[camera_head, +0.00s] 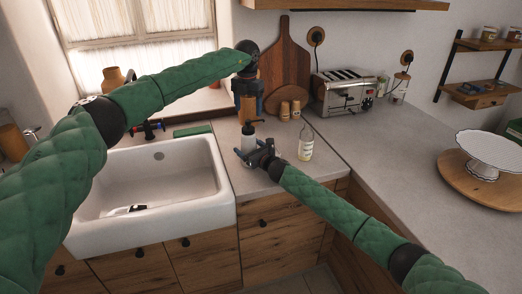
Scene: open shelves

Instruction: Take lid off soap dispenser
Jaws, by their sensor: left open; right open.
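The soap dispenser (248,132) stands upright on the counter just right of the sink. It has a whitish body, and its pump lid (252,121) is dark on top. My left gripper (248,100) is open and points down above the lid, with no clear contact visible. My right gripper (246,154) is open and low at the front of the dispenser, with its jaws near the lower body. It hides part of the dispenser's base, and I cannot tell whether it touches.
A clear labelled bottle (306,146) stands right of my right gripper. Behind are small wooden shakers (290,110), a cutting board (286,65) and a toaster (345,92). The white sink (222,178) is left. The right counter holds a cake stand (490,150); its middle is clear.

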